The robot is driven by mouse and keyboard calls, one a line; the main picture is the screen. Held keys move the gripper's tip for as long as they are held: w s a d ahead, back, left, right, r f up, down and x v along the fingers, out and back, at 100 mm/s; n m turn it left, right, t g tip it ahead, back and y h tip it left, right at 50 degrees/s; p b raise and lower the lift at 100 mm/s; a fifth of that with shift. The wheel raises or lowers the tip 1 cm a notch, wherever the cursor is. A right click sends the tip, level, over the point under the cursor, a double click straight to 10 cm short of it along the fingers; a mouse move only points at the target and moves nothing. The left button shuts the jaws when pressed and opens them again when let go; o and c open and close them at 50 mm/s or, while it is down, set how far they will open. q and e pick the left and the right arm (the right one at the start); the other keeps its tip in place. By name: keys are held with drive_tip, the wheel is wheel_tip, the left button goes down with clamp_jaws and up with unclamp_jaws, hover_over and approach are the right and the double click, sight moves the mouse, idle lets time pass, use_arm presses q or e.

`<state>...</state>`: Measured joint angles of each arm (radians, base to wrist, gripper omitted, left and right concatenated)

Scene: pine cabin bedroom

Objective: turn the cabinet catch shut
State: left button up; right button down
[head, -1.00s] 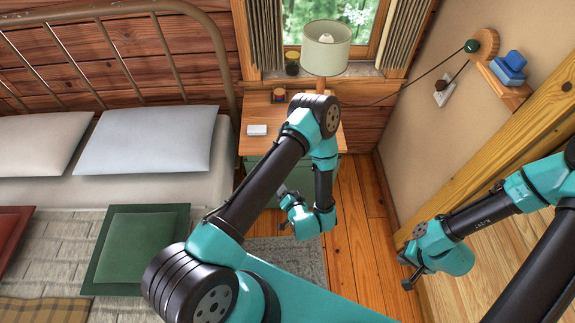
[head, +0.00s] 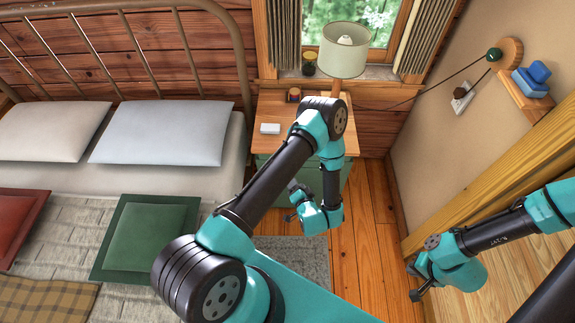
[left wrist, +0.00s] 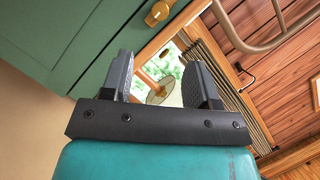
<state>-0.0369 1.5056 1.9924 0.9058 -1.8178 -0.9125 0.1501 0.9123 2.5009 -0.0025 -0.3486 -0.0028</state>
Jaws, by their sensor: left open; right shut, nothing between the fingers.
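The green cabinet (head: 262,166) is the body of the bedside table, mostly behind my left arm in the head view. In the left wrist view, its green panel (left wrist: 75,40) fills the upper left. A yellow-brown catch (left wrist: 157,14) sits on it, tilted, near a seam between green panels. My left gripper (head: 291,207) hangs low in front of the cabinet. In the left wrist view its two dark fingers (left wrist: 160,80) are apart with nothing between them, and the catch lies beyond the fingertips. The catch is hidden in the head view. My right gripper (head: 414,284) is shut and empty at the lower right.
The bed (head: 60,185) stands to the left. A tan wall (head: 425,130) is on the right. Bare floor (head: 375,225) lies between my two arms.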

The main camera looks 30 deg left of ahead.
use_arm(q)
drive_tip(key=x, duration=1.3)
drive_tip(key=shift+r, duration=0.1)
drive_tip(key=shift+s, duration=0.1)
drive_tip(key=c, duration=0.9)
